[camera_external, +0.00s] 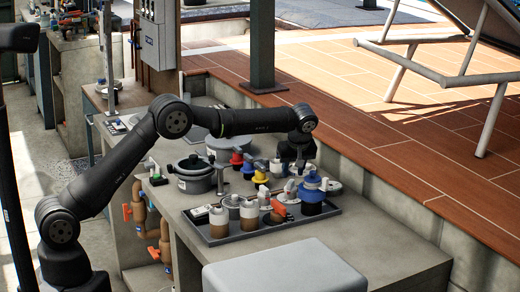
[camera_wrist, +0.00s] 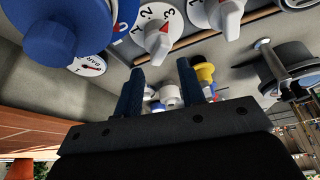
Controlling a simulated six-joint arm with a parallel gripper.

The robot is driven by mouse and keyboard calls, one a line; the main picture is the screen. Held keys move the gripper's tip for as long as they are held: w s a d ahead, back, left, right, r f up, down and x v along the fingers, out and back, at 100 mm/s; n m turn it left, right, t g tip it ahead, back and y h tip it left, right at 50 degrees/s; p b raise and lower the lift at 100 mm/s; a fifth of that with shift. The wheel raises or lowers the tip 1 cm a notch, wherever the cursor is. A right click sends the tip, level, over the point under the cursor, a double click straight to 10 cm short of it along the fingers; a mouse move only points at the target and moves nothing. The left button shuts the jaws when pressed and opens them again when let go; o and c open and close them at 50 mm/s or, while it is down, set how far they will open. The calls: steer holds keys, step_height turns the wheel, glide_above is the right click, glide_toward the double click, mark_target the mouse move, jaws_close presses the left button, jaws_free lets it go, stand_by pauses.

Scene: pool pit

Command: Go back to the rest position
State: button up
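My gripper (camera_external: 296,158) is over the far side of the concrete counter (camera_external: 225,268), just behind the dark tray (camera_external: 262,232) with knobs and jars. In the wrist view its two dark blue fingers (camera_wrist: 160,88) stand apart, with no object held between them. Small white and yellow knobs show beyond the fingers. My arm reaches from the lower left across the counter, its forearm nearly level. The fingertips are hard to make out in the external view.
A blue-topped valve (camera_external: 312,190) stands close to my gripper; a large blue knob (camera_wrist: 55,32) shows in the wrist view. A grey pot (camera_external: 194,175) and red, yellow and blue valves crowd the counter. A grey box (camera_external: 285,278) is in front.

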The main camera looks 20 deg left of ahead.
steer(key=shift+v, duration=2.4)
steer(key=shift+a, duration=0.1)
steer(key=m+h, duration=0.3)
steer(key=m, duration=0.4)
glide_toward(290, 182)
steer(key=shift+t, duration=0.4)
steer(key=x, duration=0.8)
steer(key=shift+s+f, duration=0.25)
steer(key=shift+f, duration=0.2)
jaws_close()
